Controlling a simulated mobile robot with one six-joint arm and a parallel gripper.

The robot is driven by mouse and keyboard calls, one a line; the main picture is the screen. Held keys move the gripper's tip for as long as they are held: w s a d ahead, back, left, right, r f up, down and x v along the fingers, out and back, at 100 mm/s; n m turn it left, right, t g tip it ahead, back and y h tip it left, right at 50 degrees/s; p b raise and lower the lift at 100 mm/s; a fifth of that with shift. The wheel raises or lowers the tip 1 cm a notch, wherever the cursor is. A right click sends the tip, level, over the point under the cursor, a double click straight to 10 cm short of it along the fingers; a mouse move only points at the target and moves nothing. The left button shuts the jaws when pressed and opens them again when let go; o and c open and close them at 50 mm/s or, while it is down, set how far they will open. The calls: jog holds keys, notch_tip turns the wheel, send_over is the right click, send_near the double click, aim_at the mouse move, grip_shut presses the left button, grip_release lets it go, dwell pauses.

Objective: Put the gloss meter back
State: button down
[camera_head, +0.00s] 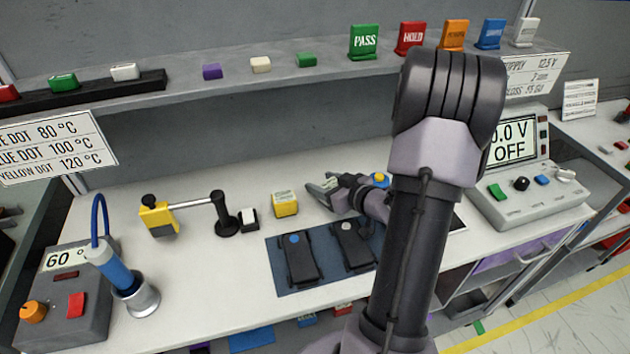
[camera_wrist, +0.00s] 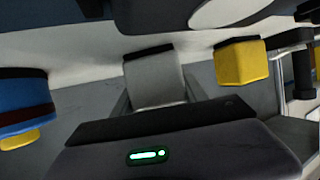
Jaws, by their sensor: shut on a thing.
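My gripper (camera_head: 328,192) reaches in from the right, low over the white bench, behind the blue mat. In the wrist view its fingers (camera_wrist: 158,98) are shut on a grey box-shaped thing (camera_wrist: 151,78) with a dark top edge. It looks like the gloss meter, but no label on it can be read. In the head view the held thing is small and mostly hidden by the gripper, so I cannot tell whether it touches the bench. A yellow cube (camera_head: 285,204) stands just left of the gripper; it also shows in the wrist view (camera_wrist: 242,64).
Two dark handheld devices (camera_head: 301,257) (camera_head: 353,246) lie on the blue mat (camera_head: 285,285). A black stand with a yellow-ended arm (camera_head: 226,222) is further left. A blue-and-yellow object (camera_head: 380,180) sits close behind my wrist. A power supply (camera_head: 530,197) stands at right.

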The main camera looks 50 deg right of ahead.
jog(key=shift+s+r, duration=0.2)
jog(key=shift+s, duration=0.3)
jog(key=shift+f, duration=0.2)
jog(key=c, duration=0.6)
grip_release()
jog(key=shift+w, duration=0.1)
